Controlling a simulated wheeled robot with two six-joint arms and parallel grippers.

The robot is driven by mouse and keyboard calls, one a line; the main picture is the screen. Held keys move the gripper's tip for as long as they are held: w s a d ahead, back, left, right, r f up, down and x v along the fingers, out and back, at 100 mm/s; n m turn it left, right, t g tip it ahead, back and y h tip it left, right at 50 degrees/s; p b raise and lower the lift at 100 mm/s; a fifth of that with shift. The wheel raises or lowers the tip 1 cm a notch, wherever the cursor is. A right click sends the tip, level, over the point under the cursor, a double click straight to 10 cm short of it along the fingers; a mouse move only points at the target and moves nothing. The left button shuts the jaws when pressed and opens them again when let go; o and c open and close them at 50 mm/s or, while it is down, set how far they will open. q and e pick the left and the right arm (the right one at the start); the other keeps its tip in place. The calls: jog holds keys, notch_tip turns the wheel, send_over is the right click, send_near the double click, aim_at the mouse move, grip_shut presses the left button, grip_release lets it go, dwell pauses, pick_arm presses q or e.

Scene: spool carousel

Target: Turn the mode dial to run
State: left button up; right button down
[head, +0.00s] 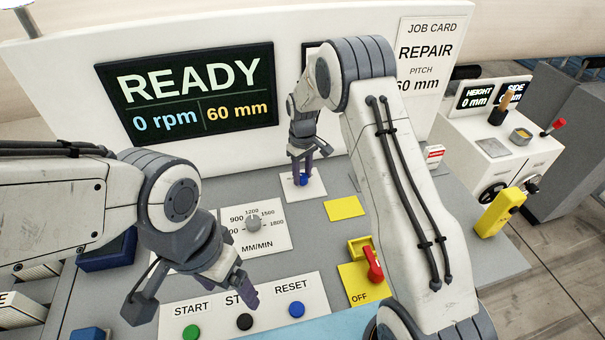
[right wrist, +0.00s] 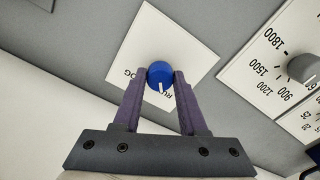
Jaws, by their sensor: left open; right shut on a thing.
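The mode dial is a round blue knob (right wrist: 160,74) with a white pointer line, on a white label plate (right wrist: 188,40). In the right wrist view the pointer aims toward the bottom of the picture, and the lettering is partly covered by the fingers. My right gripper (right wrist: 160,80) is shut on the knob, one purple finger on each side. In the head view the right gripper (head: 303,172) reaches down to the plate, and a bit of the blue knob (head: 304,178) shows. My left gripper (head: 195,300) is open and empty above the front left of the panel.
A speed dial (head: 254,223) marked MM/MIN sits left of the mode dial. START, STOP and RESET buttons (head: 297,309) lie in front. A red switch (head: 373,264) on a yellow plate is to the right. The screen (head: 190,90) reads READY, 0 rpm, 60 mm.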

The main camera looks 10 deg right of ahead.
aim_at(303, 176)
jog(key=shift+c, duration=2.3)
grip_release()
jog(key=shift+d, duration=0.1)
jog(key=shift+r, duration=0.55)
notch_tip(303, 176, up, 10)
jog(key=b, duration=0.2)
jog(key=shift+f+b, duration=0.25)
jog(key=shift+b, duration=0.15)
